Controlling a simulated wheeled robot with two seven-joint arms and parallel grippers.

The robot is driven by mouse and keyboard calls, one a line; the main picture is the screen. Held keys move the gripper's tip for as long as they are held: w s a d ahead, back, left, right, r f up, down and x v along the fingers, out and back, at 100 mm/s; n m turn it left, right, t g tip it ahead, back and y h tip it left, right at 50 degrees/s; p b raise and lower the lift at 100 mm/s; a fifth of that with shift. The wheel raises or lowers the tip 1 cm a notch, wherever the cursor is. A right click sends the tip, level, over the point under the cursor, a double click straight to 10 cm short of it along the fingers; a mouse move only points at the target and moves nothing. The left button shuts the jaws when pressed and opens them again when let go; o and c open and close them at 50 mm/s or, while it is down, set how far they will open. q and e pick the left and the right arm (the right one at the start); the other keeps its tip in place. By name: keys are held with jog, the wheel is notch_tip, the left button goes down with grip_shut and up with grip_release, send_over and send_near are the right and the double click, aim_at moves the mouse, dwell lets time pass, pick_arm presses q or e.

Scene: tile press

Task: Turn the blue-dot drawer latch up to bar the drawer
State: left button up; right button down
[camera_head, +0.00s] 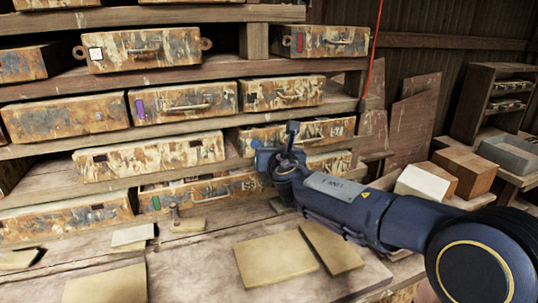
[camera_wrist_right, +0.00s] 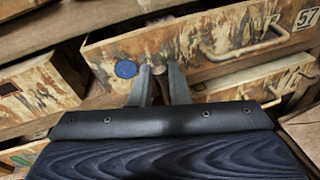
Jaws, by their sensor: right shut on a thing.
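A weathered drawer (camera_wrist_right: 220,38) with a pull handle fills the top of the right wrist view. It has a blue dot (camera_wrist_right: 126,69) near its lower left corner. The latch (camera_wrist_right: 158,72) shows only as a small brownish piece just right of the dot, between my fingertips. My right gripper (camera_wrist_right: 160,82) is shut on it; the fingers hide most of it, so its angle is unclear. In the head view my right gripper (camera_head: 278,155) is at the rack front, partly covering a drawer (camera_head: 318,131) in the right column. My left gripper is not in view.
A wooden rack holds several rusty drawers (camera_head: 150,157) on shelves. Flat tan tiles (camera_head: 275,260) lie on the bench in front. A red cord (camera_head: 374,50) hangs right of the rack. Boxes (camera_head: 465,170) and a grey tray (camera_head: 510,155) stand at the right.

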jog(key=shift+d+m, duration=0.25)
jog(key=shift+m, duration=0.15)
jog(key=shift+w, duration=0.1)
jog(key=c, duration=1.5)
grip_release()
jog(key=shift+d, duration=0.1)
jog(key=s+d+r+b, duration=0.1)
jog(key=s, duration=0.6)
jog(key=shift+s, duration=0.35)
